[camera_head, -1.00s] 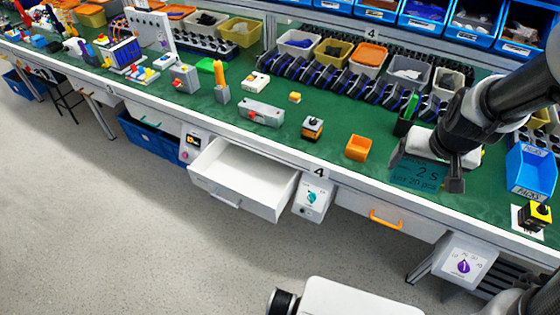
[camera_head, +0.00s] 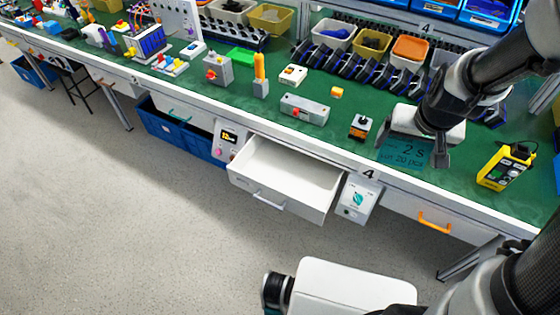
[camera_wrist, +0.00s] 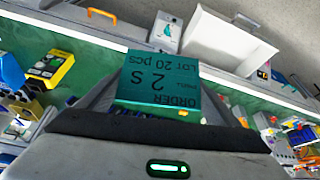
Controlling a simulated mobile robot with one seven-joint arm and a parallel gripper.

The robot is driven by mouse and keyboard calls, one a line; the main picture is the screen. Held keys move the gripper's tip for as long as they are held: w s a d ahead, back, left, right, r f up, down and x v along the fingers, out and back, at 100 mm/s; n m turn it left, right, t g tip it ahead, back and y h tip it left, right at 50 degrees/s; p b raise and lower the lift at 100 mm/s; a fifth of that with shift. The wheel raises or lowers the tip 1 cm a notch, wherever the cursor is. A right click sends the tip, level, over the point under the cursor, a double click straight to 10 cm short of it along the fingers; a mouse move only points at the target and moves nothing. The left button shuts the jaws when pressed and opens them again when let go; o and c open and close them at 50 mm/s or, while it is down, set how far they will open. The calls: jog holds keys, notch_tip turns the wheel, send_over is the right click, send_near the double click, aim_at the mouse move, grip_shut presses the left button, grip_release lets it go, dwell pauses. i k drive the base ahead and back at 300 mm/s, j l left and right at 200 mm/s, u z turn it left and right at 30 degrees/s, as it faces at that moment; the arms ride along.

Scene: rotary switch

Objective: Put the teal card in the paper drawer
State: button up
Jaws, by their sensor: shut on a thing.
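The teal card (camera_head: 403,153) has dark printing on it. My gripper (camera_head: 421,150) is shut on the card and holds it over the green bench top near its front edge. The card also shows between my gripper's fingers (camera_wrist: 158,100) in the wrist view, its print upside down. An open white drawer (camera_head: 296,165) sticks out from the bench front, left of the card. It looks empty. A second drawer with an orange handle (camera_head: 435,221) is shut, below and right of the card. The drawers also show at the top of the wrist view, the open one (camera_wrist: 222,45) upper right.
A white switch box (camera_head: 357,199) with a teal symbol hangs right of the open drawer. A yellow meter (camera_head: 507,166) stands right of my gripper.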

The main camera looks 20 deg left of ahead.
aim_at(284, 187)
jog(key=j, duration=0.55)
jog(key=i+j, duration=0.15)
jog(key=j, duration=0.35)
jog(key=j+u, duration=0.1)
jog(key=j, duration=0.45)
jog(key=i+j, duration=0.15)
jog(key=j, duration=0.35)
